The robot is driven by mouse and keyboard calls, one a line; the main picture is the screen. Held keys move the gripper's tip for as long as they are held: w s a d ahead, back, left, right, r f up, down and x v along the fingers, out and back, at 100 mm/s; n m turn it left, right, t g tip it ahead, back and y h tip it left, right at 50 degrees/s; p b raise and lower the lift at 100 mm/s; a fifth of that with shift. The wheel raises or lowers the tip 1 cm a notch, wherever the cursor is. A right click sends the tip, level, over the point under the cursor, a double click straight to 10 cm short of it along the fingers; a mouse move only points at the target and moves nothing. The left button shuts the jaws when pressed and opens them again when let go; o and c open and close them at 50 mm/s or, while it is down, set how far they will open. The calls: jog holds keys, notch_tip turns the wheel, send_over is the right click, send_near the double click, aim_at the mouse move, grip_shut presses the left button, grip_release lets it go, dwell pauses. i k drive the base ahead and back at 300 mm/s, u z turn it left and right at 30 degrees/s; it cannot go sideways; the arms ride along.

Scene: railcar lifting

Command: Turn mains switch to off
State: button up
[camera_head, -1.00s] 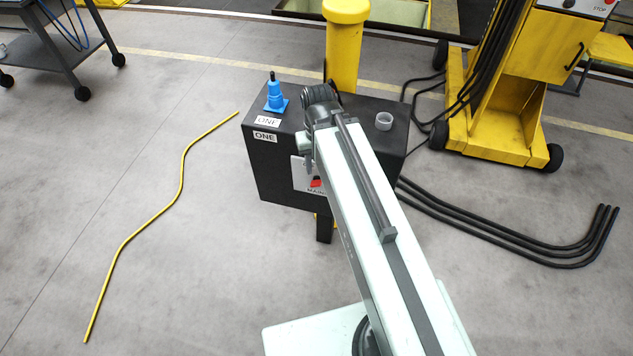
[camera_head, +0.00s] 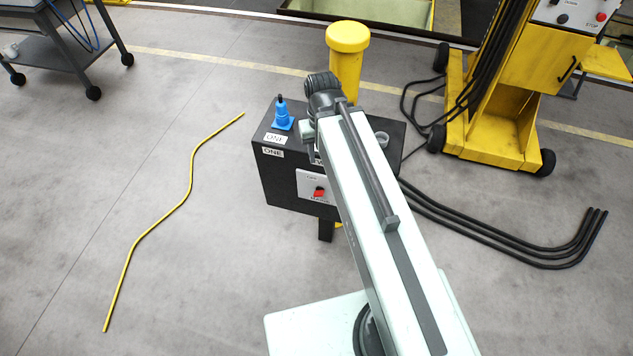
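The mains switch is a red knob (camera_head: 319,191) on a white plate (camera_head: 308,180) on the front face of a black box. Lettering shows above and below the knob, too small to read surely. My arm runs up from the bottom right and covers the right part of the box front, close beside the plate. The arm's dark upper joint stands above the box, with a short part hanging at its left side. My gripper's fingers do not show; the arm seems to hide them.
The black box (camera_head: 283,190) carries a blue plug (camera_head: 282,115), a grey socket (camera_head: 382,139) and "ONE" labels. A yellow post (camera_head: 347,65) stands behind it. Black cables (camera_head: 500,237) and a yellow lifting unit (camera_head: 490,140) are right. A yellow cable (camera_head: 160,215) lies left on open floor.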

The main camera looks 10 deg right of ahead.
aim_at(319, 191)
jog(key=u, duration=1.95)
jog(key=k, duration=1.4)
jog(key=u, duration=0.5)
jog(key=i, duration=1)
jog(key=u, duration=0.05)
